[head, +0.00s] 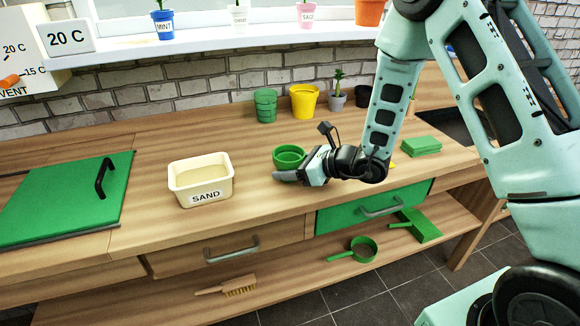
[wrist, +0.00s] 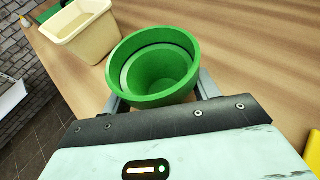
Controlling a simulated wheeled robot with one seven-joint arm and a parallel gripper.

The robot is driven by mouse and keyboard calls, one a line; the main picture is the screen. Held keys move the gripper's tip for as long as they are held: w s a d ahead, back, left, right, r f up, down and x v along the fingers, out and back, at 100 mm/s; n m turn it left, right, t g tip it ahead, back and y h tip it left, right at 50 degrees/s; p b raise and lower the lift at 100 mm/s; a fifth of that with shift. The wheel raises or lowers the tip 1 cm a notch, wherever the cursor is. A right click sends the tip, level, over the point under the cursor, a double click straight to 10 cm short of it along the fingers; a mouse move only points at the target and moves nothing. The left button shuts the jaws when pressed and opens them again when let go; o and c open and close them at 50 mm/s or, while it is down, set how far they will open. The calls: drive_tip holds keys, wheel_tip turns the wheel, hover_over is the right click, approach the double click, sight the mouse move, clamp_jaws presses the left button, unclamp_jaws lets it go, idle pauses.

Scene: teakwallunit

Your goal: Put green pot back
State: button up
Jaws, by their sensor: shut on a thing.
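A green pot (head: 289,155) is in my gripper (head: 285,174), above or at the wooden bench top right of the sand box. The wrist view shows the pot (wrist: 153,67) from above, its round mouth open and a smaller green ring inside. The gripper fingers (wrist: 158,92) lie on both sides of the pot. The head view does not clearly show whether its base touches the bench. Another green pot (head: 265,105) stands at the back of the bench by the brick wall, left of a yellow pot (head: 304,100).
A cream SAND box (head: 201,188) stands left of my gripper; it also shows in the wrist view (wrist: 79,32). A small plant pot (head: 337,101) stands right of the yellow pot. A green hinged lid (head: 60,200) is at the left. The bench between the box and back pots is clear.

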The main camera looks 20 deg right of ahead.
drive_tip(key=o, duration=1.1)
